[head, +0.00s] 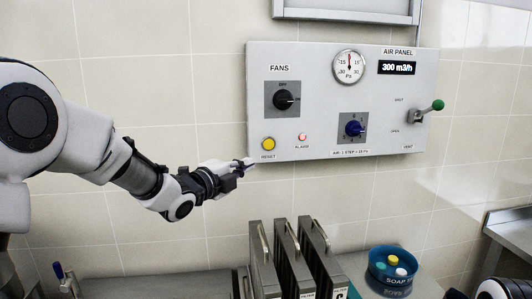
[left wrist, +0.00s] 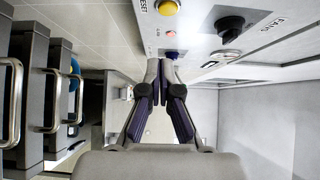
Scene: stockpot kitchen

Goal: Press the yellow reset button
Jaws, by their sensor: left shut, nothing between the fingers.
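The yellow reset button (head: 268,144) is at the lower left of the grey air panel (head: 300,110) on the wall, above the label RESET. It also shows at the top of the left wrist view (left wrist: 168,8). My left gripper (head: 252,162) is shut and empty, just below and left of the button in the head view. In the left wrist view its fingertips (left wrist: 162,62) meet at the middle, apart from the button. A small red alarm light (head: 303,137) is right of the button. My right gripper is not in view.
The panel also holds a black fans knob (head: 284,99), a blue knob (head: 353,128), a round gauge (head: 349,67) and a green-tipped lever (head: 437,105). Below stand several grey filters with handles (head: 290,260) and a blue soap tub (head: 392,266). The wall left of the panel is clear.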

